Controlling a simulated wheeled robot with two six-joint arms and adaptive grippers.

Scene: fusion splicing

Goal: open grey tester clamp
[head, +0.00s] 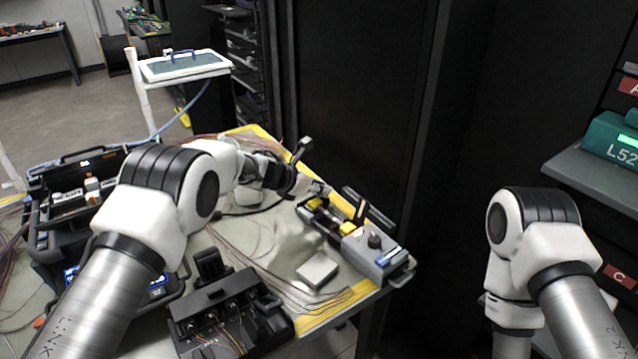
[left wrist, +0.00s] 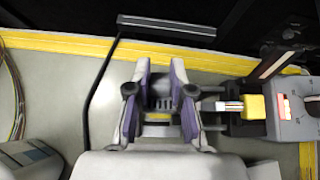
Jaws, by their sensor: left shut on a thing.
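The grey tester (head: 378,252) stands at the table's right corner, with a dark knob, two yellow blocks and black raised bars. It also shows at the right of the left wrist view (left wrist: 294,122). My left gripper (head: 318,188) is at the tester's far left end. In the left wrist view its two fingers (left wrist: 160,105) straddle a small pale grey part with a yellow patch, apparently the grey tester clamp (left wrist: 159,117). The gripper is shut on it, and the fingers hide much of it. My right arm is at the lower right; its gripper is out of view.
A black splicing unit (head: 225,310) stands at the table's front, and an open black tool case (head: 80,190) is at the left. A small pale box (head: 317,269) lies before the tester. Thin fibres cross the table. Dark cabinets rise behind.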

